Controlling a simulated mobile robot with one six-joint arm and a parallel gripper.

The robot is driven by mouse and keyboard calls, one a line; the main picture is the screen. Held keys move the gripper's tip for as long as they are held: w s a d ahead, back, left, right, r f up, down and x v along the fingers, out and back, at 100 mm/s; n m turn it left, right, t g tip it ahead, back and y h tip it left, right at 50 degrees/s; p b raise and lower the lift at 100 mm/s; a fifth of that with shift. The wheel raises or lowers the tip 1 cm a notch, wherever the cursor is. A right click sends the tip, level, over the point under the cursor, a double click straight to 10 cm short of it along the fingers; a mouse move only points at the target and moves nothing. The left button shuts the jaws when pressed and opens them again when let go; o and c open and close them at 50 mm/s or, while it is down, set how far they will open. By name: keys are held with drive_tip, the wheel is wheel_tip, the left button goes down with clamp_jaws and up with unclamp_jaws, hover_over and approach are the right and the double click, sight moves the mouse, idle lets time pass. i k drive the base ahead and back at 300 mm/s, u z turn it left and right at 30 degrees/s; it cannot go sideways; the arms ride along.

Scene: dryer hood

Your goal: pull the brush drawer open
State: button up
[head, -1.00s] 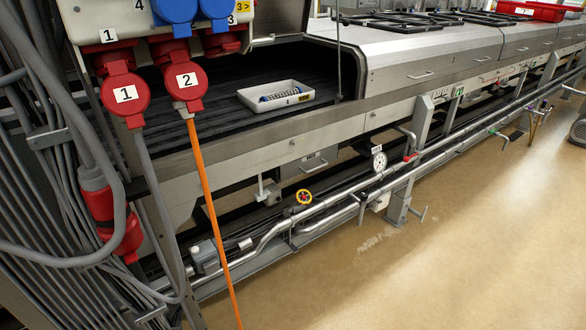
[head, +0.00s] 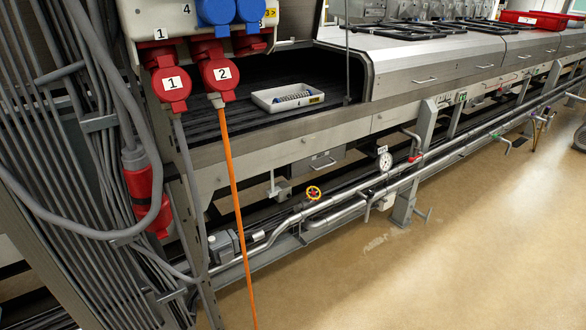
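A small grey metal drawer front (head: 322,162) with a handle and a small dark label sits under the machine's long side beam, left of the pressure gauge. It looks shut, though it is small and in shadow, and I cannot read its label. Whether this is the brush drawer I cannot tell for sure. My gripper is not in view.
An orange cable (head: 235,205) hangs from red plugs (head: 219,78) at left. A white tray (head: 288,97) lies on the belt. The floor (head: 455,230) at right is clear.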

sight(317, 161)
drive_tip(key=z, duration=0.4)
drive_tip(key=k, duration=0.15)
drive_tip(key=u, duration=1.55)
drive_tip(key=k, duration=0.65)
drive_tip(key=z, duration=0.25)
drive_tip(key=i, duration=1.7)
drive_tip(key=u, duration=0.2)
